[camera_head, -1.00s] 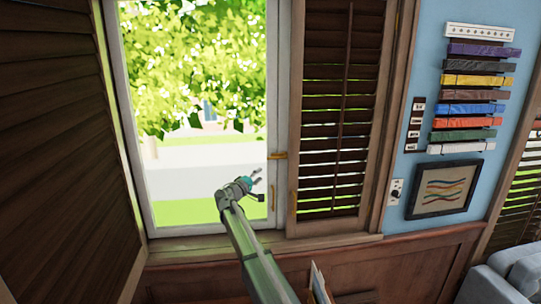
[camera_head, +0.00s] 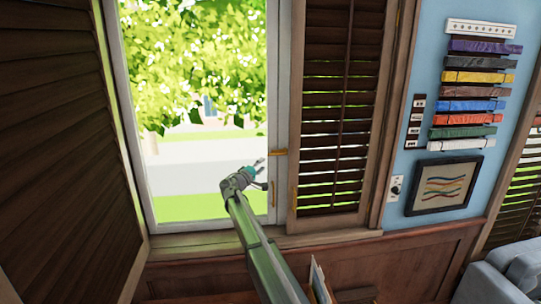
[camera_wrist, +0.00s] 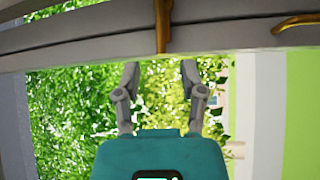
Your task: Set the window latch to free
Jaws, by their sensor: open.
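The window latch (camera_head: 278,153) is a small brass bar on the right side of the white window frame (camera_head: 272,100). It lies horizontally across the frame in the head view. In the wrist view the brass latch (camera_wrist: 163,25) stands just beyond my fingertips, between them sideways. My gripper (camera_head: 261,171) is just below and left of the latch in the head view. In the wrist view my gripper (camera_wrist: 160,73) has its two fingers apart with nothing between them. No contact with the latch shows.
A vertical brass handle (camera_head: 272,192) sits lower on the same frame, and part of this handle (camera_wrist: 297,22) shows in the wrist view. Louvred shutters flank the window, with the right shutter (camera_head: 335,110) close beside the latch. A wooden sill (camera_head: 200,245) runs below.

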